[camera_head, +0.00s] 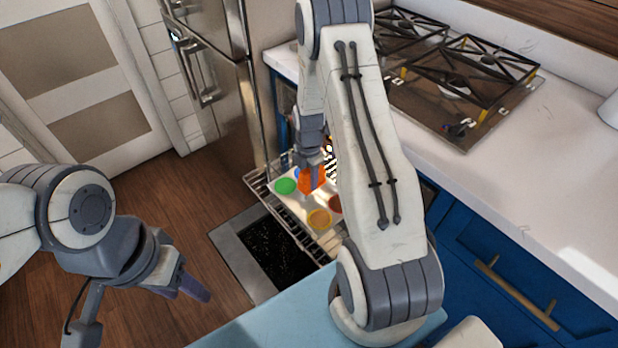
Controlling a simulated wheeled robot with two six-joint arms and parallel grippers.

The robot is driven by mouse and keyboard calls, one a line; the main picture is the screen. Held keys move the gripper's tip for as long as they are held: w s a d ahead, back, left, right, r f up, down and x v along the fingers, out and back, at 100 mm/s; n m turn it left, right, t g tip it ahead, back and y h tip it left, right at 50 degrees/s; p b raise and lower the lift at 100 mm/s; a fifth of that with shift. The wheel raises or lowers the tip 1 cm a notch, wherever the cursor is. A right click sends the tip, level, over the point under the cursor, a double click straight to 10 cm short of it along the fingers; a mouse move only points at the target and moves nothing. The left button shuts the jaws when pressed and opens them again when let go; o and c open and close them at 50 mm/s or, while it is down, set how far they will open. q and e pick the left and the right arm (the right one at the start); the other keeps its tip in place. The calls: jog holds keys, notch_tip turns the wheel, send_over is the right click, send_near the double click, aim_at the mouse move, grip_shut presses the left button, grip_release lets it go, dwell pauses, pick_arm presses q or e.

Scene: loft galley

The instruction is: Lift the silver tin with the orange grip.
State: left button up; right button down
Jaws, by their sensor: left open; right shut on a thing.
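The silver tin (291,204) is a pale tray with round cups, among them a green one (286,186) and a yellow-orange one (319,219). It is at the pulled-out oven rack; I cannot tell whether it rests on the rack or is just above it. The orange grip (314,184) shows at the tin's far side. My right gripper (308,172) reaches down there and is shut on the orange grip. My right arm hides the tin's right part. My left gripper (186,286) is open and empty, low at the left, well apart from the tin.
The wire oven rack (258,187) sticks out above the lowered oven door (234,262). A steel fridge (228,100) stands at the left. The white counter (480,170) with a gas hob (455,85) is at the right. Wooden floor at the left is clear.

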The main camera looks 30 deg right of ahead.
jog(key=shift+r, duration=0.1)
dwell(0.3)
jog(key=shift+f, duration=0.35)
dwell(0.5)
jog(key=shift+f+b, duration=0.6)
jog(key=shift+f, duration=0.45)
jog(key=shift+f, duration=0.2)
jog(key=shift+f+b, duration=0.65)
jog(key=shift+f, duration=0.2)
jog(key=shift+r, duration=0.1)
jog(key=shift+r, duration=0.1)
jog(key=shift+r+p, duration=2.65)
jog(key=shift+r, duration=0.3)
